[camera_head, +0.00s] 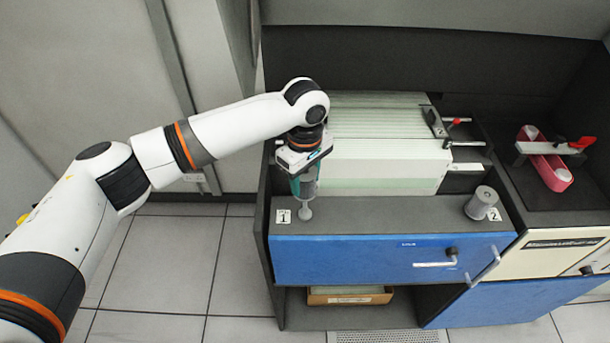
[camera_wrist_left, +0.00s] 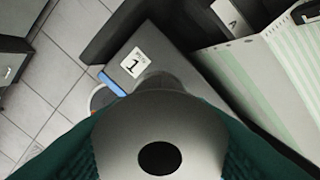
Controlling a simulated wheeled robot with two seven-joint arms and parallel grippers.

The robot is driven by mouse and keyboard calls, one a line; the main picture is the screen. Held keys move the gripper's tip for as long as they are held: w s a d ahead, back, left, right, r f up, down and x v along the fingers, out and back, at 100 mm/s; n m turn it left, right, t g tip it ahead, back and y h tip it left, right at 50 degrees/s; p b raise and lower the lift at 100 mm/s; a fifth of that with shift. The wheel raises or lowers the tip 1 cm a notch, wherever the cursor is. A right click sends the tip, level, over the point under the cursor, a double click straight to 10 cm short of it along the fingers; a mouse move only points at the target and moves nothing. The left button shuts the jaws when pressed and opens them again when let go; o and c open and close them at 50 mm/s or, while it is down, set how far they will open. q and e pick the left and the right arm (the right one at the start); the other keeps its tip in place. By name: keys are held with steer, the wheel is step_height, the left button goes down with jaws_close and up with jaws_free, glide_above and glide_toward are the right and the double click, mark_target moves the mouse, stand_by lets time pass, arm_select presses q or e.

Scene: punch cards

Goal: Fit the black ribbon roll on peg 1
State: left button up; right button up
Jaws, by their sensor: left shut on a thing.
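My left gripper (camera_head: 304,190) points down over the left end of the dark ledge, beside the label 1 (camera_head: 284,216). Its teal fingers are shut on a grey round piece with a dark round centre (camera_wrist_left: 160,158), which fills the lower middle of the left wrist view. It looks grey, so I cannot tell for sure that it is the black ribbon roll. A pale peg-like piece (camera_head: 305,212) shows right below the gripper, next to the label; whether the held piece touches it is hidden. A grey cylinder (camera_head: 481,203) stands by label 2. My right gripper is out of view.
A stack of pale green-striped paper (camera_head: 390,165) stands close behind the ledge. The blue front (camera_head: 360,258) with handles drops below it. A red-handled clamp with a pink piece (camera_head: 550,172) is at the right. The ledge (camera_head: 400,212) is clear between the two labels.

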arm_select(q)
steer(key=shift+p, duration=0.45)
stand_by(0.6)
steer(key=shift+f, duration=0.8)
stand_by(0.4)
steer(key=shift+f+b, duration=0.5)
steer(key=shift+f, duration=2.75)
stand_by(1.2)
steer(key=o, duration=1.1)
steer(key=shift+o, duration=0.2)
